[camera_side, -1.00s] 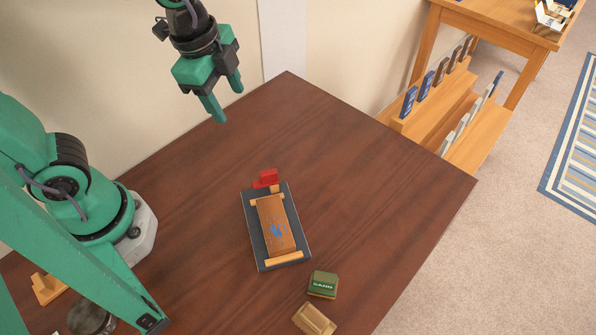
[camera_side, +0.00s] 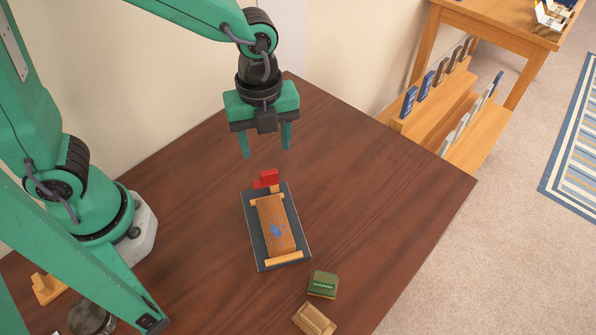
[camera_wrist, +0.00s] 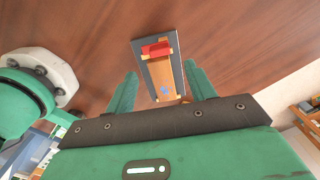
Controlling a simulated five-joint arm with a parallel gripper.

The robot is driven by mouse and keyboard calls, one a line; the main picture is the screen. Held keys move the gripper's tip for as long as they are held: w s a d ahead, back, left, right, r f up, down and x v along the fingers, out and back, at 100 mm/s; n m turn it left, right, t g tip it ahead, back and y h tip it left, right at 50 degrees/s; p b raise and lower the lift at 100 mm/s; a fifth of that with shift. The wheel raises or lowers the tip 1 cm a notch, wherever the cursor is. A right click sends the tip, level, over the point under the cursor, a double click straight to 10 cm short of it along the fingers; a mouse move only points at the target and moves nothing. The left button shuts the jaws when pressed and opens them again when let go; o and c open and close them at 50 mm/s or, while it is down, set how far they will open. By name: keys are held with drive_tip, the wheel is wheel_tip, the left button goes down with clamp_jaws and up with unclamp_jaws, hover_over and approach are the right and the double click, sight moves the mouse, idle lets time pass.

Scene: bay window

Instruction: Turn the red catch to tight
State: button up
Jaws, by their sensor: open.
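The red catch (camera_side: 267,178) sits at the far end of a dark grey board (camera_side: 252,226) on the brown table. A wooden block with a blue mark (camera_side: 272,222) lies on the board between light wood strips. My gripper (camera_side: 265,150) is open and empty, its fingers pointing down above and behind the catch, apart from it. In the wrist view the catch (camera_wrist: 156,49) lies beyond the gap between my two green fingertips (camera_wrist: 162,78). Any marking for tight is too small to read.
A green box (camera_side: 323,284) and a tan wooden block (camera_side: 314,320) stand on the table (camera_side: 375,200) near the board's front right. A small wooden piece (camera_side: 46,289) and a dark round object (camera_side: 92,318) are at lower left. The table right of the board is clear.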

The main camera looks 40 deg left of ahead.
sight(268, 172)
drive_tip(key=shift+f, duration=3.75)
drive_tip(key=c, duration=1)
